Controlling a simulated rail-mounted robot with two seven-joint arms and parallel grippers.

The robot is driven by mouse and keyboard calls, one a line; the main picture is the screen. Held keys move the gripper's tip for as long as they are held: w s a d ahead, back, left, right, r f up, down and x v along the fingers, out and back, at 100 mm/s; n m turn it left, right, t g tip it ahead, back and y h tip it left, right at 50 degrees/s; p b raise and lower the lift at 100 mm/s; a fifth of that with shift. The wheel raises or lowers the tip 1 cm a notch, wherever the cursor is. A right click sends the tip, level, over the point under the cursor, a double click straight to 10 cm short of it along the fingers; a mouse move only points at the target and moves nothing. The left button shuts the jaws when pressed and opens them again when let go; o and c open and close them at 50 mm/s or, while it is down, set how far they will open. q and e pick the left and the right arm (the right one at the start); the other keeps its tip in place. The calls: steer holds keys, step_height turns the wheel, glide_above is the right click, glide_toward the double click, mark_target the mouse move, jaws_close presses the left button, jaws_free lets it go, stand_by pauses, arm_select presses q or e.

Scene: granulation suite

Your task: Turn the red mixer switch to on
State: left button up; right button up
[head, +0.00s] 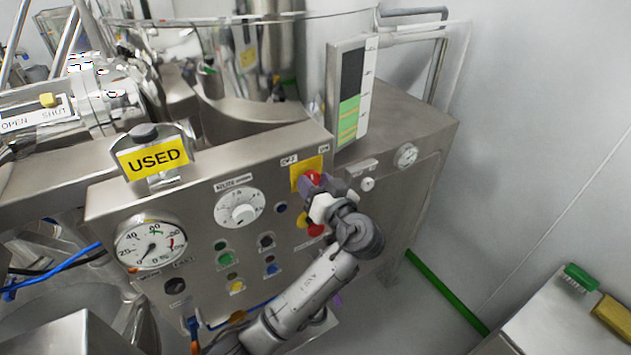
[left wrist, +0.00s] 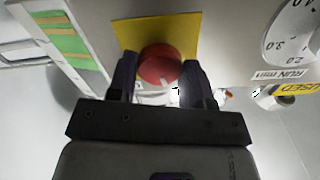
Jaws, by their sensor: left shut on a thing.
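The red mixer switch (head: 313,178) sits on a yellow plate (head: 298,176) at the upper right of the steel control panel, with small labels above it. My left gripper (head: 316,190) is at the switch, its dark fingers on either side of it. In the left wrist view the round red switch (left wrist: 160,66) lies between the two fingertips of the gripper (left wrist: 159,75), in front of the yellow plate (left wrist: 150,32). The gripper is shut on the switch. The gripper hides part of the switch in the head view, and its on or off position cannot be read. My right gripper is not in view.
A white dial (head: 239,208), a pressure gauge (head: 150,243) and several coloured buttons are on the panel. Another red knob (head: 315,230) is just below my gripper. A yellow USED sign (head: 153,158) stands at left. A green level display (head: 350,95) rises behind the switch.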

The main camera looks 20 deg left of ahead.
arm_select(q)
steer(key=m+p, duration=0.1)
steer(key=m, duration=0.2)
steer(key=shift+r+m+p, duration=0.15)
steer(key=shift+m+p, duration=0.25)
steer(key=m+p, duration=0.1)
steer(key=m, duration=0.1)
steer(key=shift+m+p, duration=0.35)
steer(key=shift+m, duration=0.05)
steer(key=m+p, duration=0.2)
steer(key=m, duration=0.1)
steer(key=shift+m+p, duration=0.55)
steer(key=shift+m, duration=0.15)
steer(key=o, duration=0.9)
